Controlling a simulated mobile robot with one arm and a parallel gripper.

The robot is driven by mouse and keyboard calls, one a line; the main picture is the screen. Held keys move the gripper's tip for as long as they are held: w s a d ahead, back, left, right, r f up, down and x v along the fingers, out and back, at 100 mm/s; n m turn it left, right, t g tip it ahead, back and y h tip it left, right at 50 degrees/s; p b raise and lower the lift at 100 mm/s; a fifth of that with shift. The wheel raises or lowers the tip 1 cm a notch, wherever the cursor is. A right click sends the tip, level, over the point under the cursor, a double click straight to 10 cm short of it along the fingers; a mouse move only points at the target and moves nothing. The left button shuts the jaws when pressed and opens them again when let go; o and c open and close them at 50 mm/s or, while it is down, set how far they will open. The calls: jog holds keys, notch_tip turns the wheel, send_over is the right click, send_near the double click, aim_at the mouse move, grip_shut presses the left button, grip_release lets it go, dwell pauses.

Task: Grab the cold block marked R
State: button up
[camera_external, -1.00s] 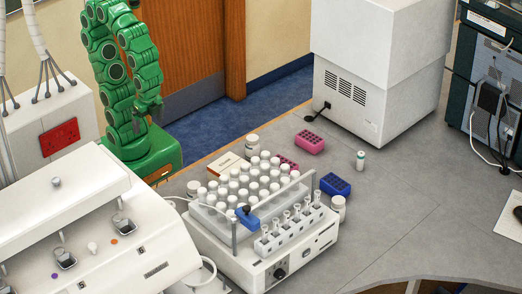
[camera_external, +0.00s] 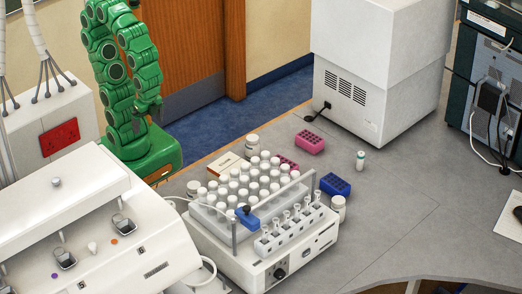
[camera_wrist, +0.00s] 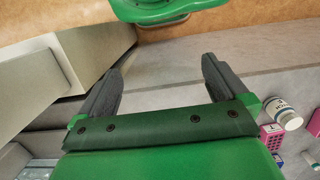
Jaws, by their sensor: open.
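A pink block (camera_external: 310,142) with rows of holes lies on the grey bench in the external view. A second pink block (camera_external: 287,162) is partly hidden behind the white-capped vials. A blue block (camera_external: 335,184) with holes lies to the right of the vials. I cannot read an R on any of them. In the wrist view a pink block (camera_wrist: 271,136) with a white patch shows at the right edge, beside and outside the fingers. My gripper (camera_wrist: 160,72) is open and empty, its dark fingers wide apart. It is well away from the blocks, to their left in the external view.
A shaker (camera_external: 290,268) carries capped vials and a row of glass tubes. A white bottle (camera_external: 252,144) and a small capped tube (camera_external: 360,160) stand near the blocks. A tall white machine (camera_external: 365,85) stands behind. The bench at right is mostly clear.

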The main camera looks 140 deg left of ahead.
jog(key=shift+c, duration=0.6)
